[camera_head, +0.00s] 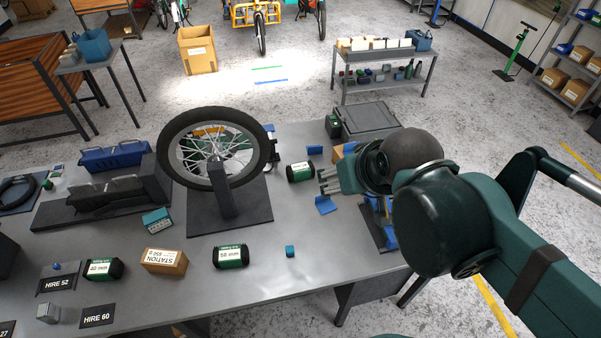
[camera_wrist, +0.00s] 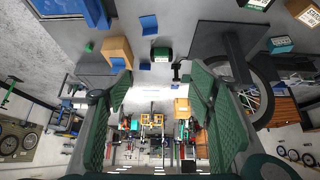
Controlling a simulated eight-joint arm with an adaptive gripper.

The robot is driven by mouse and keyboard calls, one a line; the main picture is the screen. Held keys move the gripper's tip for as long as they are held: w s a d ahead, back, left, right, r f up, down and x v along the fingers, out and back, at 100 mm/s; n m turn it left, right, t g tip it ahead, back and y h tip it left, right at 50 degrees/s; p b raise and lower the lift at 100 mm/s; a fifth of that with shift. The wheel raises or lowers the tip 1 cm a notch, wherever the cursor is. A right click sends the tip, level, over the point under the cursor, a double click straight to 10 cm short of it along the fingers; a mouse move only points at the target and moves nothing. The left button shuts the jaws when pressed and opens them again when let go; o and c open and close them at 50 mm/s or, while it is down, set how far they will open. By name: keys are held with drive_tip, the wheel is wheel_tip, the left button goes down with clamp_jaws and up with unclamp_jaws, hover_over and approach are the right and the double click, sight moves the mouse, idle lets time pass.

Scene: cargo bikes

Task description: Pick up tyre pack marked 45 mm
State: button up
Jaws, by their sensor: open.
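A green-and-black tyre pack (camera_head: 300,172) with a white label lies on the grey bench right of the wheel; its marking is too small to read. A pack marked 50 mm (camera_head: 231,256) lies nearer the front, and one that appears marked 40 mm (camera_head: 104,269) lies at the left. My gripper (camera_head: 324,182) is open and empty, just right of the unread pack and apart from it. In the wrist view a green pack (camera_wrist: 161,54) shows beyond the gap between my open fingers (camera_wrist: 158,85).
A spoked wheel (camera_head: 167,146) stands upright on a dark stand, left of the unread pack. Blue blocks (camera_head: 325,205) and a grey case (camera_head: 369,121) are close to my gripper. A cardboard box marked STATION (camera_head: 164,261) and a small blue cube (camera_head: 290,251) lie toward the front.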

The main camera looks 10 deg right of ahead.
drive_tip(key=m+g+b, duration=0.7)
drive_tip(key=m, duration=1)
hover_over(300, 168)
wheel_tip(300, 168, down, 29)
drive_tip(key=shift+s+d+r, duration=0.1)
drive_tip(key=shift+w+f, duration=0.2)
drive_tip(key=shift+f, duration=0.4)
drive_tip(key=shift+f, duration=0.1)
drive_tip(key=shift+f, duration=1.2)
